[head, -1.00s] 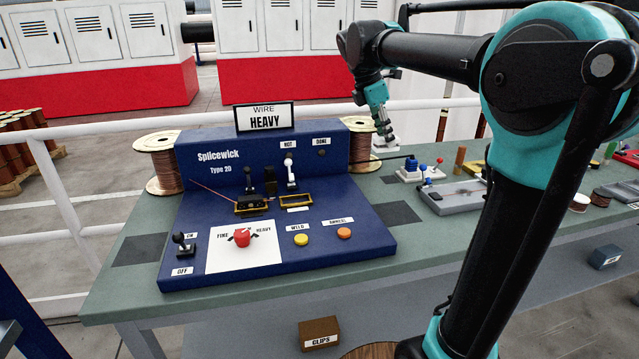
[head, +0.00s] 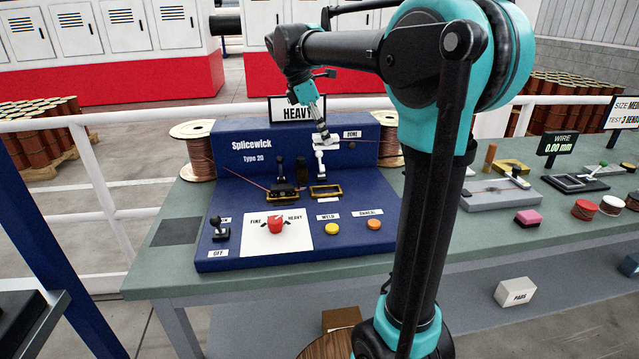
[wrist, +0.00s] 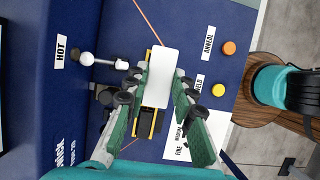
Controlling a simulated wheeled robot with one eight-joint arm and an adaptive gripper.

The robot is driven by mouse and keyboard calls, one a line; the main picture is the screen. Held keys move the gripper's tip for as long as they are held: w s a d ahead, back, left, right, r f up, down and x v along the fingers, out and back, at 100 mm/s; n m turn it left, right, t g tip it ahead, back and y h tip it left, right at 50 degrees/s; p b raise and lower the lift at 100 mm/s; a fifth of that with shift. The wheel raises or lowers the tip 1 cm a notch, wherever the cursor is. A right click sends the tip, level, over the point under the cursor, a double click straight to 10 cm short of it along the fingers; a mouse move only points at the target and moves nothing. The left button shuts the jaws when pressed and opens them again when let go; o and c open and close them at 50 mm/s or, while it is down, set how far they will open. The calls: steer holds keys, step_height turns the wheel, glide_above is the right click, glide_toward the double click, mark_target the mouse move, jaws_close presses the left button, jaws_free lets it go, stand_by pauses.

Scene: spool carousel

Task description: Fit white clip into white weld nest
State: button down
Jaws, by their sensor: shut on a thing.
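My gripper (head: 323,136) is shut on the white clip (wrist: 160,78), a plain white block between the two fingers in the wrist view. In the head view my gripper is above the blue Splicewick panel, near its upright back. The white weld nest (head: 326,192) is a yellow-edged frame on the panel, right of the black one, with a white-handled lever (head: 320,165) behind it. The clip is apart from the nest and above it. In the wrist view the clip hides most of that nest; the white lever knob (wrist: 86,58) shows to the left.
The black nest (head: 283,194) and its black lever stand left of the white one. A thin copper wire (wrist: 148,22) crosses the panel. Yellow (head: 332,229) and orange (head: 375,224) buttons and a red knob (head: 275,226) sit in front. My arm hides part of the bench.

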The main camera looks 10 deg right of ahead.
step_height(320, 180, down, 14)
steer(key=shift+d+f, duration=0.1)
steer(key=shift+f, duration=0.15)
stand_by(0.3)
steer(key=shift+f, duration=0.1)
steer(key=c, duration=1.3)
jaws_free()
steer(key=shift+o, duration=0.2)
steer(key=v, duration=1.2)
